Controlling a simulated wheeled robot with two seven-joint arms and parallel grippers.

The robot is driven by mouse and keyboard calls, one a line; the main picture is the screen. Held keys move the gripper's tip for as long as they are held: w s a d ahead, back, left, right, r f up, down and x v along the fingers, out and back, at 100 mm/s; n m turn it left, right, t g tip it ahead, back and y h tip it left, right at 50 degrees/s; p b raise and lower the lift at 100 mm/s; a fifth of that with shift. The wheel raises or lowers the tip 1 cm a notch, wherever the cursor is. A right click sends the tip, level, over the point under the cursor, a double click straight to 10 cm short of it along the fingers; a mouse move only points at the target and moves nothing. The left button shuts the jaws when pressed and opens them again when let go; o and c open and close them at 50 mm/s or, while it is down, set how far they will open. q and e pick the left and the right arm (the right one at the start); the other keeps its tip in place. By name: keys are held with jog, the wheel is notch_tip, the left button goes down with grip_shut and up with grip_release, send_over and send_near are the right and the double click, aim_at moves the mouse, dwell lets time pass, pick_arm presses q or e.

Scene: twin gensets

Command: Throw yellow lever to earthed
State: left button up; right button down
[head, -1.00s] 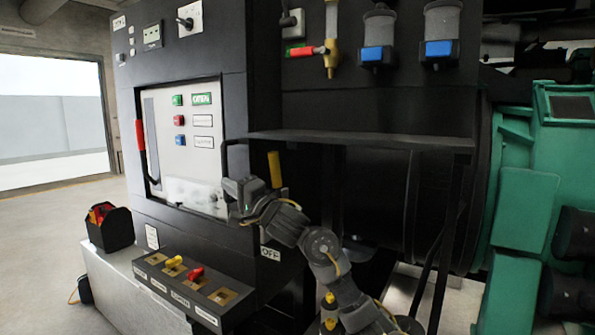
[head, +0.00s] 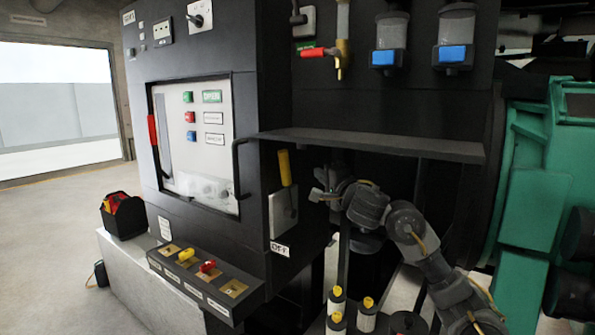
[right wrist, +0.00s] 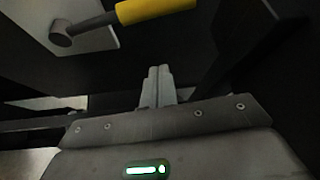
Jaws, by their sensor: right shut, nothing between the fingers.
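The yellow lever (head: 285,168) points up from a grey plate (head: 283,212) on the side of the black cabinet, above a small label (head: 279,249). In the right wrist view its yellow handle (right wrist: 155,11) runs across the top, with its dark pivot at the left end. My right gripper (head: 316,194) is just right of the lever in the head view, apart from it. In the right wrist view its fingers (right wrist: 158,72) are shut together with nothing between them, below the handle. My left gripper is not in view.
A black shelf (head: 370,144) juts out above my right arm. A looped black handle (head: 238,165) stands left of the lever. A panel with yellow and red levers (head: 205,282) is low at the front. Yellow-topped posts (head: 368,312) stand below my arm.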

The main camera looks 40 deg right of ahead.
aim_at(286, 183)
jog(key=p+x, duration=0.2)
jog(key=x, duration=0.7)
jog(key=a, duration=0.2)
jog(key=a+f+p, duration=0.1)
jog(key=a, duration=0.1)
jog(key=shift+s, duration=0.25)
jog(key=shift+a, duration=0.1)
